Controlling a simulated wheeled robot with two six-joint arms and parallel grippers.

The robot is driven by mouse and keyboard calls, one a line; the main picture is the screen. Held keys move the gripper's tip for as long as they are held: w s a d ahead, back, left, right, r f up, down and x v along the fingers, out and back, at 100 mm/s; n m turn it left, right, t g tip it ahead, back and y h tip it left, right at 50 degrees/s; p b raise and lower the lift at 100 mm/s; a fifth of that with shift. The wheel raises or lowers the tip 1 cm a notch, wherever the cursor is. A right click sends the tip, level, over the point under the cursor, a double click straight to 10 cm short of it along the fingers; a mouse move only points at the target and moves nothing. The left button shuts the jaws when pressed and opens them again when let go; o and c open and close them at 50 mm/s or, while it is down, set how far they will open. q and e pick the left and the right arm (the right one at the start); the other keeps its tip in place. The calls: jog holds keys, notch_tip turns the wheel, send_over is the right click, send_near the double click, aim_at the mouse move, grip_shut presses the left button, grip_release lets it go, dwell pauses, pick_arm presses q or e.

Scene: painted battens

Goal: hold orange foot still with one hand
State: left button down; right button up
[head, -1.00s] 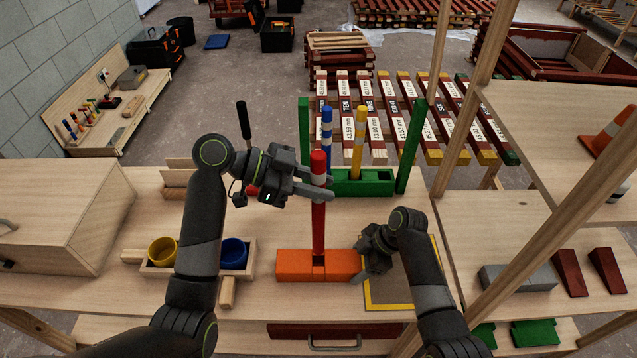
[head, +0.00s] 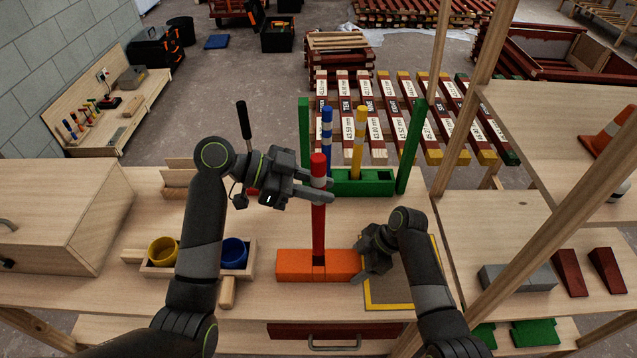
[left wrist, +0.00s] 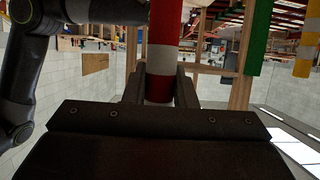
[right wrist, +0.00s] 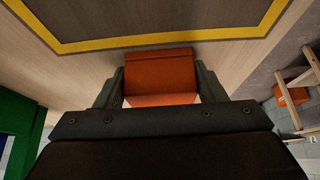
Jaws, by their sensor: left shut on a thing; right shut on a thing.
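The orange foot (head: 293,264) is a long block on the bench in the head view. A red batten (head: 318,220) with a pale band near its top stands upright at the foot's middle. My left gripper (head: 325,190) is shut on the upper part of the red batten; in the left wrist view the batten (left wrist: 161,50) passes between the fingers. My right gripper (head: 366,262) is shut on the right end of the orange foot; the right wrist view shows the foot's end (right wrist: 158,72) between the fingers. The batten's bottom end is hidden in or behind the foot.
Behind stands a green foot (head: 365,186) with green posts, a blue batten (head: 327,130) and a yellow batten (head: 359,135). A grey mat with a yellow border (head: 400,306) lies under my right arm. Yellow (head: 162,250) and blue (head: 234,252) cups sit left.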

aim_at(318, 215)
pick_arm(q)
jog(key=shift+f, duration=1.55)
jog(key=shift+f, duration=2.55)
jog(key=c, duration=1.1)
grip_release()
jog(key=v, duration=1.2)
pick_arm(e)
jog(key=o, duration=1)
jog(key=shift+o, duration=0.3)
